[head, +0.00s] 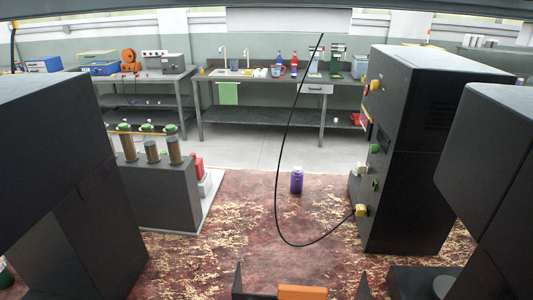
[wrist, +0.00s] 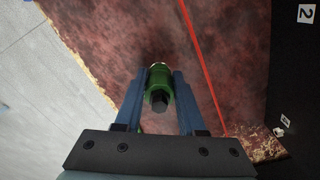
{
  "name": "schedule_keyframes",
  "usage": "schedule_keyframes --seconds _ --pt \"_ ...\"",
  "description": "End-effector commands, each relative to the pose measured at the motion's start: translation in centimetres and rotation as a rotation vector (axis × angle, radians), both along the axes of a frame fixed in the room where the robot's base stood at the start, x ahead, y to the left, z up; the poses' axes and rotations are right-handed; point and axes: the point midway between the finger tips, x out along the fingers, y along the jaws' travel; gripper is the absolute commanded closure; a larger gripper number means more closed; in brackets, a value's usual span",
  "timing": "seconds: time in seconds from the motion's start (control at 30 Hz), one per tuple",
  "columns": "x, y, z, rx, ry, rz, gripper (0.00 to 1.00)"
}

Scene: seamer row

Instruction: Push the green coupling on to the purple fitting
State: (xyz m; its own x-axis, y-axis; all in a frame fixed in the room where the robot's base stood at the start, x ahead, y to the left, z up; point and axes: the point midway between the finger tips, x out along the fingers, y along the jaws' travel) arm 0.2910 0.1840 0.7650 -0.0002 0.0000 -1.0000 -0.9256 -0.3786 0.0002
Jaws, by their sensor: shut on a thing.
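In the wrist view my gripper (wrist: 159,88) has its two blue fingers shut on the green coupling (wrist: 159,80). The coupling is a short green cylinder with a dark hexagonal end facing the camera and a paler ring at its far end. The fingers touch it on both sides, and it is held over the dark red floor. Nothing purple shows in the wrist view. In the head view the only purple thing is an upright purple container (head: 296,182) with a pale top, standing on the floor; I cannot identify a purple fitting.
A black cabinet (head: 430,150) stands at right, with green and yellow parts on its side. A black cable (head: 278,190) loops down to a yellow connector (head: 361,210). A grey block with brass cylinders (head: 152,152) stands at left. Benches line the back. Floor between is mostly open.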

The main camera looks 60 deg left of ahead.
Motion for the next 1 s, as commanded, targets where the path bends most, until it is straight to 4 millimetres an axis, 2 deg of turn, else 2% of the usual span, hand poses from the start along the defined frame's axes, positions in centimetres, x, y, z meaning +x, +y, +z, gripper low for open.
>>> schedule_keyframes --seconds 0.27,0.37,0.7,0.83,1.0 --pt "0.0 0.0 0.1 0.0 -0.001 0.0 1.0" --pt "0.1 0.0 0.9 0.002 -0.002 -0.001 1.0" --pt "0.1 0.1 7.4 0.003 -0.004 -0.001 1.0" --pt "0.1 0.1 9.2 0.002 -0.002 0.0 1.0" --pt "0.0 0.0 10.0 0.0 0.0 0.0 1.0"
